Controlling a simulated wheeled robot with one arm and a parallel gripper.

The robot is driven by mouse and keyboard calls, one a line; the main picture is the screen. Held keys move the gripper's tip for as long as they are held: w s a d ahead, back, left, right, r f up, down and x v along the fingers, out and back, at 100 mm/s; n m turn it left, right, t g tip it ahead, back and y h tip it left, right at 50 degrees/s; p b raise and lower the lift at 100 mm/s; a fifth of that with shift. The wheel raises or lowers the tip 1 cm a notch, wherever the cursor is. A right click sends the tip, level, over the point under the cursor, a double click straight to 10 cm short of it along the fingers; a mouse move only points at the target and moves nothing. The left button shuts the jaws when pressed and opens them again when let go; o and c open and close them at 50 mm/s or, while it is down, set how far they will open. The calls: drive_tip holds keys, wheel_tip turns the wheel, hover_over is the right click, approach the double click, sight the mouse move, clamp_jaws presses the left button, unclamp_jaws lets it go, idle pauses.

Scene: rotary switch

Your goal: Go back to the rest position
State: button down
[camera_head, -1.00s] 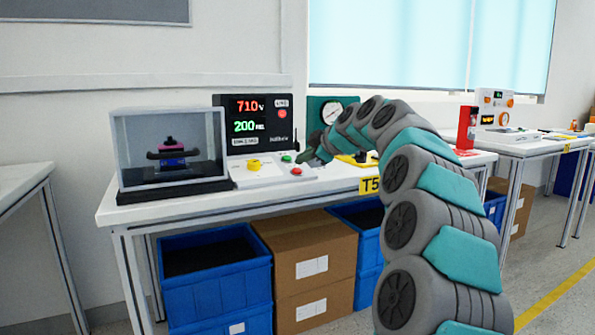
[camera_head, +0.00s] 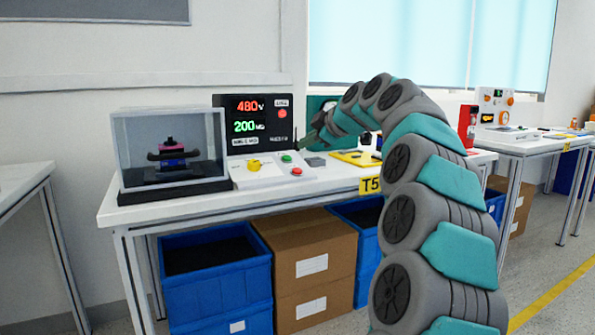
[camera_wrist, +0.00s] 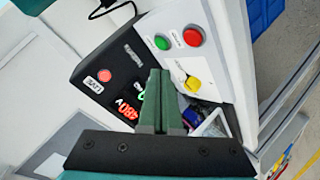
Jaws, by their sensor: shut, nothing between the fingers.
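My gripper (camera_head: 305,143) is at the end of my arched arm in the head view, above the bench to the right of the tester's display. In the wrist view its two green fingers (camera_wrist: 160,78) lie together with nothing between them. The yellow rotary knob (camera_head: 253,165) sits on the white control panel (camera_head: 270,179), apart from the fingers; it also shows in the wrist view (camera_wrist: 193,83). The black display unit (camera_head: 255,122) reads 480 V in red and 200 in green.
A green button (camera_head: 286,158) and a red button (camera_head: 296,171) are on the panel. A clear case (camera_head: 168,128) stands at the left. A yellow plate (camera_head: 357,157) lies to the right. Blue bins (camera_head: 215,285) and cardboard boxes (camera_head: 313,270) are under the bench.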

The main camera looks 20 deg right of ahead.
idle(0.3)
drive_tip(key=s+a+f+m+g+y+p, duration=0.1)
drive_tip(key=s+a+f+m+g, duration=0.15)
drive_tip(key=s+a+f, duration=0.65)
drive_tip(key=s+a+f+m+g+p, duration=0.15)
drive_tip(key=s+a+f+g, duration=0.45)
drive_tip(key=a, duration=0.6)
drive_tip(key=s+f+m+g+h+p, duration=0.1)
drive_tip(key=s+f, duration=0.4)
drive_tip(key=s, duration=0.6)
drive_tip(key=s+f+m+g+h, duration=0.1)
drive_tip(key=s+f+m+g, duration=0.2)
drive_tip(key=s, duration=0.9)
drive_tip(key=s+f+m+g+h+p, duration=0.1)
drive_tip(key=s+f+m, duration=0.3)
drive_tip(key=s+f, duration=0.5)
drive_tip(key=s+g, duration=0.1)
drive_tip(key=s, duration=0.2)
drive_tip(key=shift+f+p, duration=0.25)
drive_tip(key=shift+p, duration=0.1)
